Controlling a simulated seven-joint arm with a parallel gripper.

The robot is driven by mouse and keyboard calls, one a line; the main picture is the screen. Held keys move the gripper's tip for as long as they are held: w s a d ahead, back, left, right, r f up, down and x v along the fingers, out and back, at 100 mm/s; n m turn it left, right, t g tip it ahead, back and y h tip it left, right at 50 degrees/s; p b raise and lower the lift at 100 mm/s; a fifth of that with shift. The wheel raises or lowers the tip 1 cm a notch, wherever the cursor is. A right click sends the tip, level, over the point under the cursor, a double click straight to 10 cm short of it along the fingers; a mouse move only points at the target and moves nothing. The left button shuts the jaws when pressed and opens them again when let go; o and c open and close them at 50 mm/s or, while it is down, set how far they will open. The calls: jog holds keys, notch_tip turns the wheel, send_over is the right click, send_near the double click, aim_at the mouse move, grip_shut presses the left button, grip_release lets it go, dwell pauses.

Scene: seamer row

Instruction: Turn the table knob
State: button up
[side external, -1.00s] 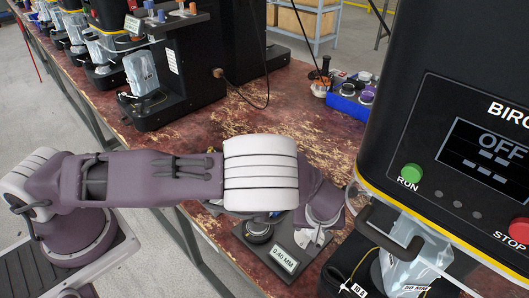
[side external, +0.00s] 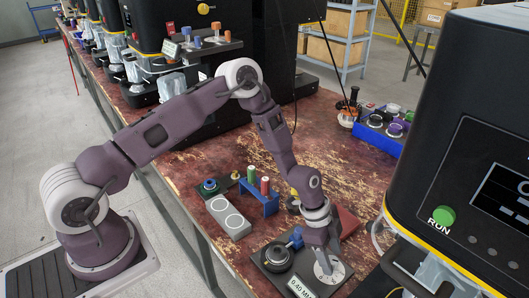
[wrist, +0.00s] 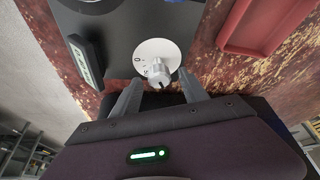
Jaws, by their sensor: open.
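The table knob (wrist: 159,76) is a small silver knob on a white round dial with dark marks, set on a dark box. In the side view the white dial (side external: 333,270) shows at the front of the table, but my gripper covers the knob. My gripper (wrist: 160,84) is open, its two grey fingers on either side of the knob in the wrist view. I cannot tell whether they touch it. In the side view my gripper (side external: 324,262) points down at the dial. The box carries a label reading 0.40 MM (side external: 303,287).
A black round part (side external: 277,258) sits on the same box, left of my gripper. A blue stand with coloured pegs (side external: 258,195) and a grey block (side external: 230,218) stand behind. A red tray (wrist: 262,25) lies close by. A large black machine (side external: 450,150) rises at right.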

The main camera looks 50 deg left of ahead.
jog(key=s+a+r+n+y, duration=0.1)
jog(key=s+a+r, duration=0.3)
jog(key=r, duration=0.6)
jog(key=s+a+r+n+t+y, duration=0.1)
jog(key=s+a+r+n, duration=0.2)
jog(key=r, duration=0.7)
jog(key=s+a+r+n+t+y, duration=0.1)
jog(key=s+a+r, duration=0.4)
jog(key=r, duration=0.5)
jog(key=shift+r+n+y, duration=0.4)
jog(key=shift+n, duration=0.3)
jog(key=s+a+r+n+t, duration=0.1)
jog(key=s+r+n, duration=0.1)
jog(key=s, duration=0.6)
jog(key=s+a+r+n+t, duration=0.1)
jog(key=s+a+r+n, duration=0.1)
jog(key=s+n, duration=0.3)
jog(key=s+r, duration=0.1)
jog(key=s, duration=0.2)
jog(key=shift+r, duration=0.2)
